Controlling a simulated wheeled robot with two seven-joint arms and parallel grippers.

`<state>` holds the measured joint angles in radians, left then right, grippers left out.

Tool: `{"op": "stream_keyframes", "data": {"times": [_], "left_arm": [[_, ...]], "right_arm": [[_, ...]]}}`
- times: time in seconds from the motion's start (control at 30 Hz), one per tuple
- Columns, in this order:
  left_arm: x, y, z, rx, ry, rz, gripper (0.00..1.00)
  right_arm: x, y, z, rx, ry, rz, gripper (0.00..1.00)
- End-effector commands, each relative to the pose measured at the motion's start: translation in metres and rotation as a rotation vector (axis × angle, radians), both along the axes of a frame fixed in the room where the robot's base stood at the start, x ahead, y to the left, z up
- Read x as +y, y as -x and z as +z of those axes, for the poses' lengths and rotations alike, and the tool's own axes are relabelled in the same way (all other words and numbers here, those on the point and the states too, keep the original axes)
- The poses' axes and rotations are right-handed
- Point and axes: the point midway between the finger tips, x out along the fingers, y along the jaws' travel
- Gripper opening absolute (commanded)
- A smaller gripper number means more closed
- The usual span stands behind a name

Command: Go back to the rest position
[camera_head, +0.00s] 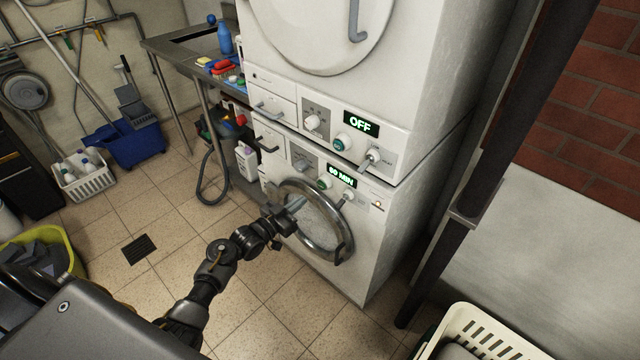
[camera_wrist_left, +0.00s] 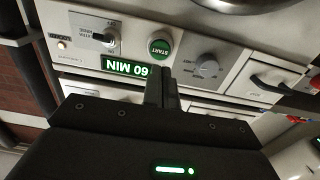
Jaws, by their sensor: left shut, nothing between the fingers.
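My left gripper (camera_head: 296,204) is in front of the lower machine's round door (camera_head: 343,240), below its control panel. Its fingers are closed together with nothing between them. I cannot tell whether the fingertips touch the machine. The lower display (camera_head: 341,175) also shows in the head view. My right gripper is in neither view.
An upper machine with an OFF display (camera_head: 361,123) is stacked on top. A steel table (camera_head: 160,43) with bottles stands behind left. A blue bucket (camera_head: 138,146), a white basket (camera_head: 88,184) and a yellow-green tub (camera_head: 72,262) are at left. A cream basket (camera_head: 500,335) is front right. Tiled floor between is clear.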

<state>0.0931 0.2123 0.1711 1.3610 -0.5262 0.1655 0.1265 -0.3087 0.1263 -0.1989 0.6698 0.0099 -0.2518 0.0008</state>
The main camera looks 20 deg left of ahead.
Motion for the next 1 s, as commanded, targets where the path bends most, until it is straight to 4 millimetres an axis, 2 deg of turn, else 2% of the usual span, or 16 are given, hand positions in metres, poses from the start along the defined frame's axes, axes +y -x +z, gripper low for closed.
{"op": "stream_keyframes", "data": {"times": [0.3, 0.83, 0.93, 1.0], "left_arm": [[0.007, 0.019, 0.001, 0.0, 0.0, 0.0, 0.0], [0.007, 0.019, -0.002, 0.007, -0.012, 0.003, 0.0], [0.018, 0.018, -0.02, 0.06, -0.041, 0.043, 0.0], [0.025, 0.021, -0.048, 0.132, -0.063, 0.08, 0.0]], "right_arm": [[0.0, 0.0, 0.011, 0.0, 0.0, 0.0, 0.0], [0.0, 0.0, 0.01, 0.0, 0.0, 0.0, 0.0], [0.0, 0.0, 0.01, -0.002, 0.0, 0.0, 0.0], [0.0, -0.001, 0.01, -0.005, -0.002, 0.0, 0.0]]}}
